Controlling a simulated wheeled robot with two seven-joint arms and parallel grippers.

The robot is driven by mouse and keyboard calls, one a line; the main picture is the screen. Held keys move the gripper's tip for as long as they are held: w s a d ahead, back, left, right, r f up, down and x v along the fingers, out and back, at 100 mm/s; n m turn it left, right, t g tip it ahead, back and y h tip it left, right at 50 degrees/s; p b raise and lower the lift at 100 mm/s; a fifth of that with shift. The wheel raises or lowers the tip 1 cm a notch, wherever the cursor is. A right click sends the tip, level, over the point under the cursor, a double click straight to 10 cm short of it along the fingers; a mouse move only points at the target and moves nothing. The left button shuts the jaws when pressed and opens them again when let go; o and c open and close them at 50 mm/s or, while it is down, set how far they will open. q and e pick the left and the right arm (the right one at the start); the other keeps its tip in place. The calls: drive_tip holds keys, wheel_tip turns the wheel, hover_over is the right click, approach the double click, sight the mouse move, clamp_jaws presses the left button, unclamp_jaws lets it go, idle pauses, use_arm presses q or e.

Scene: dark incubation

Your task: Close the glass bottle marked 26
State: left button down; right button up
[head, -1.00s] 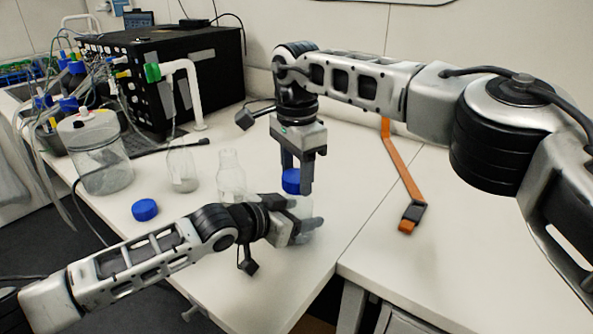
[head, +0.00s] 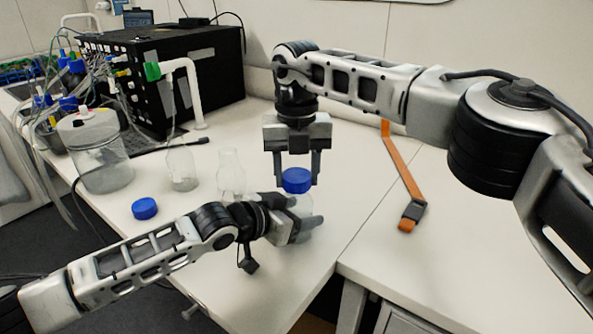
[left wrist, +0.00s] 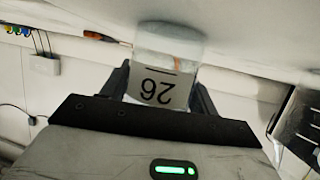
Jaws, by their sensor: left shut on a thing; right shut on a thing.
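The glass bottle marked 26 (left wrist: 165,70) stands in my left gripper (head: 298,226); its "26" label appears upside down in the left wrist view. In the head view the bottle (head: 299,204) is partly hidden by that gripper, whose jaws are shut on its body. A blue screw cap (head: 297,181) sits at the bottle's mouth. My right gripper (head: 297,180) points straight down from above, with one finger on each side of this cap, shut on it. Whether the cap is seated on the thread cannot be told.
A second blue cap (head: 144,209) lies on the white table. Two open clear bottles (head: 231,172) (head: 182,168) and a larger lidded jar (head: 100,160) stand to the left. A black box with tubing (head: 190,75) is behind. An orange strap (head: 400,170) lies at right.

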drive_tip(key=m, duration=0.4)
drive_tip(key=o, duration=1.2)
drive_tip(key=shift+c, duration=0.2)
drive_tip(key=shift+r, duration=0.1)
wheel_tip(320, 180, up, 7)
drive_tip(key=shift+r, duration=0.15)
use_arm(q)
drive_tip(key=shift+c, duration=1.5)
unclamp_jaws()
